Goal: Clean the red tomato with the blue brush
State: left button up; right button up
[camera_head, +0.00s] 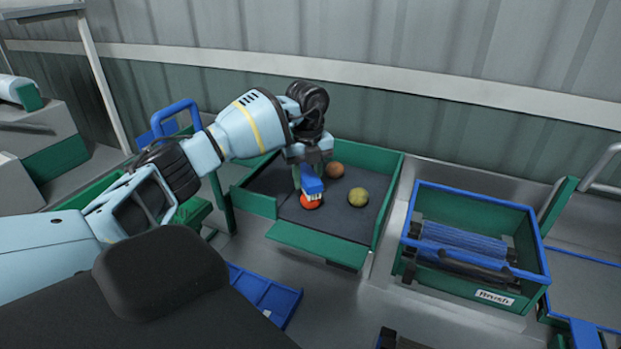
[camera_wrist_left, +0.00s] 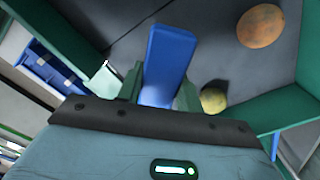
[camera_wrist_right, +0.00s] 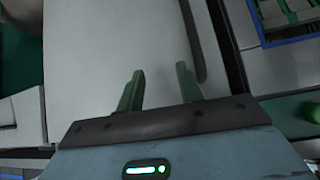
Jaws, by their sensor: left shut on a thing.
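The red tomato (camera_head: 311,201) lies on the dark floor of the green tray (camera_head: 327,246). The blue brush (camera_head: 313,187) is just above it, with pale bristles against or very near its top; I cannot tell if they touch. My left gripper (camera_head: 307,172) is shut on the brush. In the left wrist view the blue brush (camera_wrist_left: 165,62) stands between the green fingers and hides the red tomato. My right gripper (camera_wrist_right: 158,88) shows only in its own wrist view, with its two green fingers apart and nothing between them.
An orange-brown tomato (camera_head: 336,170) and a yellow-green tomato (camera_head: 358,196) lie in the same tray, close to the brush. A green bin with a blue rim (camera_head: 480,195), labelled "Brush", stands to the right. A blue crate (camera_head: 262,297) is at the front.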

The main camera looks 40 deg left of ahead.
pick_arm(q)
jog(key=shift+w, duration=0.1)
dwell(0.3)
